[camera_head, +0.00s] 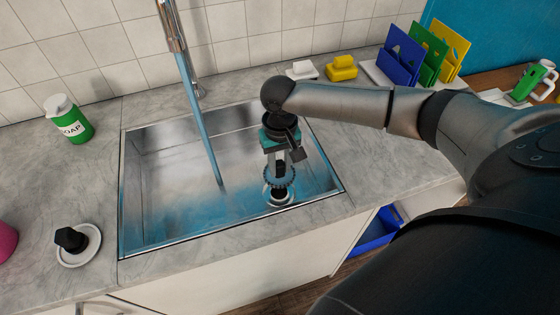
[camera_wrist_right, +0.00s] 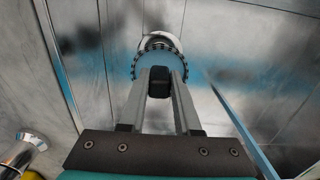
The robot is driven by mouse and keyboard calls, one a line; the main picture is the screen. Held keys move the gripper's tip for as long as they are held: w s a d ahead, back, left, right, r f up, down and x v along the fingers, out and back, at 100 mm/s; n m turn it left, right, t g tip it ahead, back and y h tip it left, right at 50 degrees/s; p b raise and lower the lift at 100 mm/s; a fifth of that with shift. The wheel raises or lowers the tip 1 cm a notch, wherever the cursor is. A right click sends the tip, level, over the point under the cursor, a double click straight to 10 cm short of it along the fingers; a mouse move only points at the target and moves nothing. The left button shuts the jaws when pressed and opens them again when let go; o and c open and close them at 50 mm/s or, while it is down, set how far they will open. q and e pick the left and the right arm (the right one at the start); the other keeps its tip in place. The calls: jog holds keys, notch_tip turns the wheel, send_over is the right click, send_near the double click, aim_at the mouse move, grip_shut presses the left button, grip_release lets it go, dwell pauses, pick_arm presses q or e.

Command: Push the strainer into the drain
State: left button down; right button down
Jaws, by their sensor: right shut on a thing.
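The strainer (camera_head: 279,176), a round bluish disc with a dark toothed rim and a black knob, is held above the sink floor. My right gripper (camera_head: 279,163) points down into the sink and is shut on the strainer's knob. In the right wrist view the fingers (camera_wrist_right: 160,78) grip the black knob, with the strainer disc (camera_wrist_right: 141,66) beyond them. The drain (camera_head: 281,199), a pale ring in the sink floor, lies just below the strainer. It shows partly behind the disc in the wrist view (camera_wrist_right: 161,38). Whether they touch is hard to tell. My left gripper is out of view.
A blue water stream (camera_head: 204,118) runs from the faucet (camera_head: 172,28) into the steel sink (camera_head: 145,205), left of my gripper. A soap bottle (camera_head: 69,120) and a black-knobbed white disc (camera_head: 79,244) stand on the left counter. Sponges (camera_head: 342,69) and colored boards (camera_head: 402,58) stand behind my arm.

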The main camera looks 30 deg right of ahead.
aim_at(280, 177)
jog(key=shift+f+b, duration=0.85)
jog(key=shift+f, duration=2.2)
jog(key=shift+p, duration=0.45)
jog(key=shift+f+p, duration=0.1)
jog(key=shift+p, duration=0.35)
jog(key=shift+f, duration=0.6)
jog(key=shift+p, duration=0.35)
jog(key=shift+f, duration=0.25)
dwell(0.8)
jog(key=shift+p, duration=0.55)
jog(key=shift+f, duration=0.3)
dwell(0.7)
